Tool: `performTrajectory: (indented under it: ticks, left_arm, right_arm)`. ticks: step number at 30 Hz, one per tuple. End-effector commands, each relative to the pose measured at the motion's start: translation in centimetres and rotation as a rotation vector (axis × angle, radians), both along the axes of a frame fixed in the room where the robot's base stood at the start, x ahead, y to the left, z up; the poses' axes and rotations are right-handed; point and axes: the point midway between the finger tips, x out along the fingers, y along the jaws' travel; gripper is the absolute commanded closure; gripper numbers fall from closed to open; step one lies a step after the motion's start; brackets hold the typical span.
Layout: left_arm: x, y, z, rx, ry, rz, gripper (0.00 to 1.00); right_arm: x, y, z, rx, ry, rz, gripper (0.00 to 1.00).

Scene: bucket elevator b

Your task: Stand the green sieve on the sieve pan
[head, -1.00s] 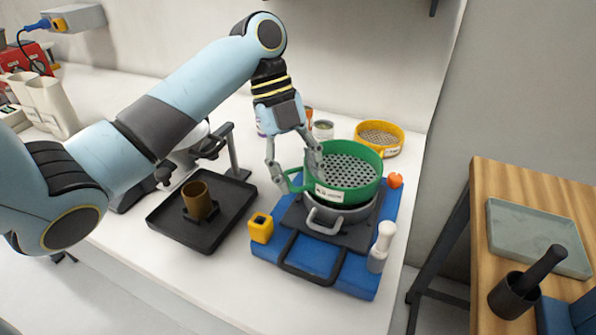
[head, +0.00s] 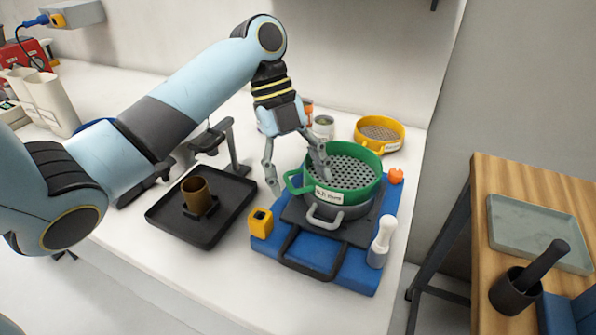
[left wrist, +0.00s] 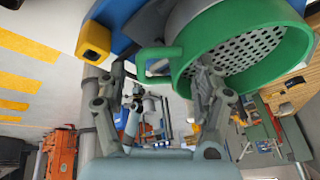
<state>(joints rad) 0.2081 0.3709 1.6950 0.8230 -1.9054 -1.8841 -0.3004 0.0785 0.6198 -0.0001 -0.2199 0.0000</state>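The green sieve (head: 345,191), with a white label and a perforated floor, is upright over the grey sieve pan (head: 352,214) in the head view. A dark band shows between them, and I cannot tell if the sieve is fully seated. My left gripper (head: 297,188) is open, its fingers spread on either side of the sieve's loop handle at the left. In the left wrist view the green sieve (left wrist: 262,77) fills the upper right, its handle between the spread fingers of my left gripper (left wrist: 158,85). My right gripper is not in view.
The pan stands on a dark plate over a blue base (head: 330,277). A yellow sieve (head: 380,145) lies behind. A black tray (head: 205,235) with a brown cup is at left.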

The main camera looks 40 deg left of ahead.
Motion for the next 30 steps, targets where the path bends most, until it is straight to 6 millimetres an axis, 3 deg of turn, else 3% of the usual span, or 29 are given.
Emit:
performTrajectory:
  ticks: [10, 18, 24, 30]
  left_arm:
    - [0.0, 0.0, 0.9, 0.001, 0.000, 0.000, 0.31]
    - [0.4, 2.2, 5.8, 0.005, -0.006, 0.000, 0.31]
    - [0.6, 3.9, 10.4, 0.002, 0.001, 0.002, 0.31]
    - [0.7, 4.7, 12.2, 0.000, 0.000, 0.001, 0.31]
  right_arm:
    - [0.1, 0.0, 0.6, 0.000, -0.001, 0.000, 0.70]
    - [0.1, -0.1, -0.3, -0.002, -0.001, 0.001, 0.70]
    - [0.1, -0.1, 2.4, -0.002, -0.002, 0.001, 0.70]
    - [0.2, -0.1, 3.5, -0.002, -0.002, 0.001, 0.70]
